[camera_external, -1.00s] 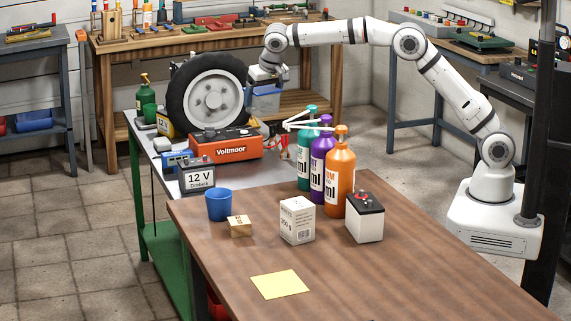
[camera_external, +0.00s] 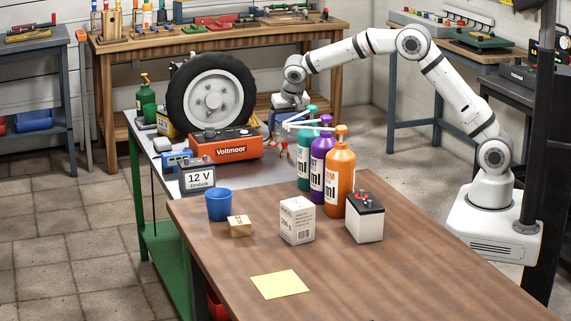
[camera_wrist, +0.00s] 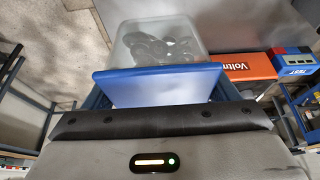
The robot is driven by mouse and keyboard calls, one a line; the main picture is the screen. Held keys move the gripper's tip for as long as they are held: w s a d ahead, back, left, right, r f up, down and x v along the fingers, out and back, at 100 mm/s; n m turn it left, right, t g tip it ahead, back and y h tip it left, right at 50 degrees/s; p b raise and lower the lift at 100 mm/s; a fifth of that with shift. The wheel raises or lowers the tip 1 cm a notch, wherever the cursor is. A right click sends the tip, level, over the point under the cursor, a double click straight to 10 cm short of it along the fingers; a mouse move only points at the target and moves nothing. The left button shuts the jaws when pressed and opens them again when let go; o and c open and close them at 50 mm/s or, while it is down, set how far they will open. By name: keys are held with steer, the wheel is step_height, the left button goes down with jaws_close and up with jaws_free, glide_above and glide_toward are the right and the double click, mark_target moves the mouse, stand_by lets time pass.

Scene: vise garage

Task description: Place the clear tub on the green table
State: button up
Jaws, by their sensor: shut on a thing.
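The clear tub (camera_wrist: 155,45) has a blue lid (camera_wrist: 158,84) and grey pieces inside. My gripper (camera_wrist: 160,100) is shut on its lid side in the wrist view. In the external view my gripper (camera_external: 289,97) is lowered beside the tyre's right, behind the spray bottles. The tub shows there only as a small blue and grey patch (camera_external: 281,115), partly hidden by the pump heads. The green table (camera_external: 228,173) has green legs and a grey top; the tub is at its far right end. I cannot tell whether it touches the top.
A wheel (camera_external: 211,92), an orange Voltmoor charger (camera_external: 231,145) and a 12 V battery (camera_external: 197,178) crowd the green table. Jumper leads (camera_external: 284,146) hang near the bottles (camera_external: 321,160). The brown table (camera_external: 235,275) stands in front.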

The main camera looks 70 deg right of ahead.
step_height(320, 180, down, 12)
steer(key=shift+r, duration=0.25)
stand_by(0.3)
steer(key=shift+f+b, duration=0.1)
steer(key=shift+b, duration=0.25)
steer(key=o, duration=1.2)
steer(key=shift+o, duration=0.2)
